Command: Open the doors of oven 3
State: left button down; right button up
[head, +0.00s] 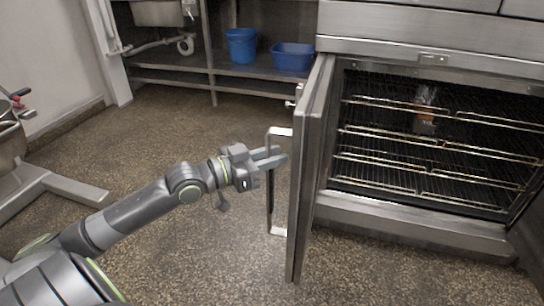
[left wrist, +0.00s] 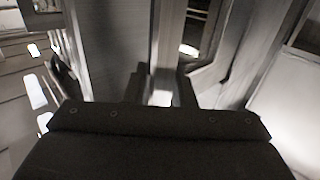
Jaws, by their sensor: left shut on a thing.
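The oven (head: 430,45) stands at the right in the head view. Its left door (head: 309,170) is swung out towards me and seen nearly edge-on. The door's upright handle (head: 271,190) is on the side facing left. My left gripper (head: 268,158) is at the upper part of this handle, shut on it. In the left wrist view the fingers (left wrist: 162,85) show with a bright strip between them. No door covers the right part of the oven opening in view. Wire racks (head: 435,150) show inside. My right gripper is not in view.
A steel shelf (head: 190,83) with two blue tubs (head: 241,45) (head: 293,57) stands behind at the back. A metal stand with grey legs (head: 70,190) is at the far left. The speckled floor (head: 170,140) between is clear.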

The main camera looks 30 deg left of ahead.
pick_arm(q)
jog(key=shift+d+r, duration=0.1)
jog(key=shift+r, duration=0.05)
jog(key=c, duration=1.2)
grip_release()
jog(key=shift+s+r, duration=0.1)
jog(key=shift+s, duration=0.1)
jog(key=shift+c, duration=0.2)
jog(key=shift+o, duration=0.2)
jog(key=shift+w, duration=0.1)
